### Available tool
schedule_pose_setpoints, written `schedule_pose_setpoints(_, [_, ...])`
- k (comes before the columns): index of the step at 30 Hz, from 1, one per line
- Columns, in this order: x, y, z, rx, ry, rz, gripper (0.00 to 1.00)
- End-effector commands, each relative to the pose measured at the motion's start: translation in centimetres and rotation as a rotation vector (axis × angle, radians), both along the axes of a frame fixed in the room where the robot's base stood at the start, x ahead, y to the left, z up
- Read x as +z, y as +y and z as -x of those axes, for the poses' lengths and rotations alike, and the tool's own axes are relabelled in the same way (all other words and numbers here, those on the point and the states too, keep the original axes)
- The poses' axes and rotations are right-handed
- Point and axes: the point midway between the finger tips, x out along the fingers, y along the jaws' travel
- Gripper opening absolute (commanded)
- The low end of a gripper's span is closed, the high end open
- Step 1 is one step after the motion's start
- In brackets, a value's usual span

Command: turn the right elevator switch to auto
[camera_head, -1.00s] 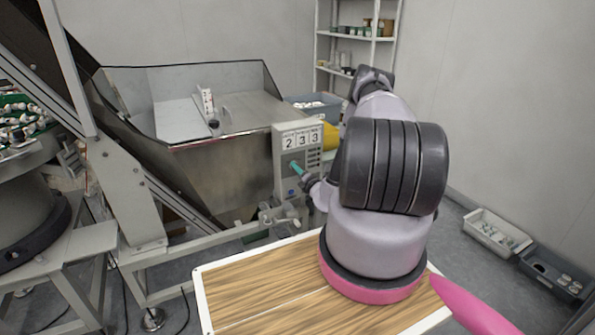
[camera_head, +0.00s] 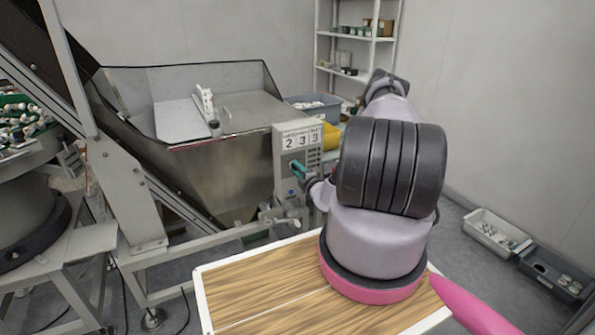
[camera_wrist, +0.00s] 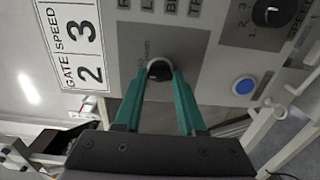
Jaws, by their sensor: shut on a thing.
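The control box (camera_head: 285,148) stands at the front right corner of the metal hopper. In the wrist view its grey panel carries a black knob in a light ring (camera_wrist: 159,69), with partly hidden lettering beside it. My gripper (camera_head: 297,165) has teal fingers and is at the panel. In the wrist view my gripper (camera_wrist: 160,80) has its two fingertips on either side of this knob, shut on it. The fingertips cover part of the knob, so I cannot tell its exact setting.
A speed dial (camera_wrist: 272,10) and a blue button (camera_wrist: 244,86) sit on the same panel near my fingers. The metal hopper (camera_head: 215,170) is left of the box. A wooden-topped table (camera_head: 265,290) is in front. Grey bins (camera_head: 497,232) lie on the floor at right.

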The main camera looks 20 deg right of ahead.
Motion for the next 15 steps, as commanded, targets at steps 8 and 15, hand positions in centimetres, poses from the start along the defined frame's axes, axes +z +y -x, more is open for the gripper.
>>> schedule_pose_setpoints(8, [-0.11, -0.11, 0.1, -0.002, 0.002, -0.005, 0.0])
schedule_pose_setpoints(15, [-0.09, -0.09, 0.09, -0.002, 0.002, -0.004, 0.69])
